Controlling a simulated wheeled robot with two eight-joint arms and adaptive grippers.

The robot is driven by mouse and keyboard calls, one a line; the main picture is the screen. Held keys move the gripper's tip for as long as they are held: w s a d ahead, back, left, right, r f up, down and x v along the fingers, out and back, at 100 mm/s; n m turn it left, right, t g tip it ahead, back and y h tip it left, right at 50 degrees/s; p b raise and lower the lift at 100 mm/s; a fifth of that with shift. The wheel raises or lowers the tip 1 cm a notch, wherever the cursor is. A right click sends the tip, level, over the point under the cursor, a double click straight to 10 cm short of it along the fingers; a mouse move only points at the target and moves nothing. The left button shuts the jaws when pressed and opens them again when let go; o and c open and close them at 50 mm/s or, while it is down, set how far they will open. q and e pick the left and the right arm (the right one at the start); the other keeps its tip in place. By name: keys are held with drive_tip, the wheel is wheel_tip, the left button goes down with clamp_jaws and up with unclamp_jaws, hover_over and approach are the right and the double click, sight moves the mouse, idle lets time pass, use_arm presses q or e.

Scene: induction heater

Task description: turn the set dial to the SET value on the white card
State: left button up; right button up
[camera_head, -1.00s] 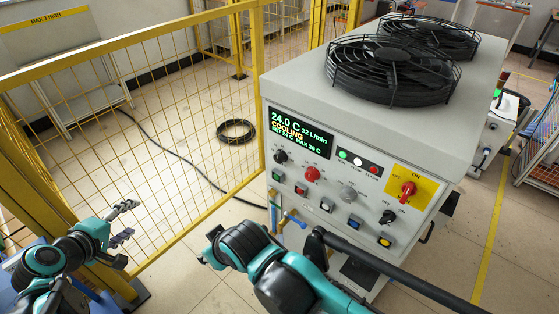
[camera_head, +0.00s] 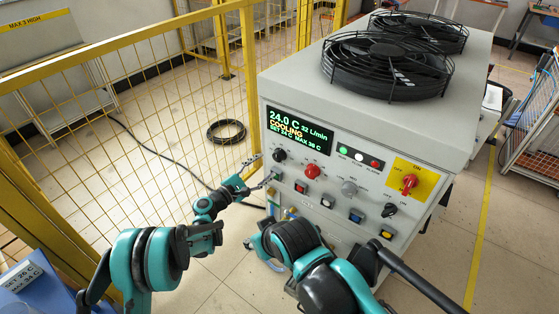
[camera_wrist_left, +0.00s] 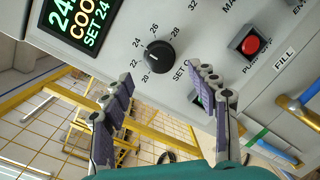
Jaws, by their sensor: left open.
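The set dial (camera_head: 279,155) is a small black knob at the upper left of the grey cabinet's front panel. In the left wrist view the dial (camera_wrist_left: 158,55) has a scale around it, and its white mark points about toward 24. My left gripper (camera_head: 262,170) is open in front of the panel, just below and left of the dial. In the left wrist view its fingers (camera_wrist_left: 161,75) are apart, below the dial and not touching it. A white card (camera_head: 22,279) lies at the lower left; its print is too small to read. My right gripper does not show.
The display (camera_head: 299,130) reads 24.0 C, COOLING, SET 24 C. A yellow mesh fence (camera_head: 150,120) stands close at left. Black fans (camera_head: 388,66) top the cabinet.

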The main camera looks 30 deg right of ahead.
sight(276, 158)
use_arm(q)
drive_tip(key=b+x, duration=0.1)
drive_tip(key=x, duration=0.4)
drive_tip(key=shift+d+f, duration=0.1)
drive_tip(key=shift+w+d+b, duration=0.15)
drive_tip(key=shift+d+b, duration=0.15)
drive_tip(key=shift+d, duration=0.1)
drive_tip(key=c, duration=1.2)
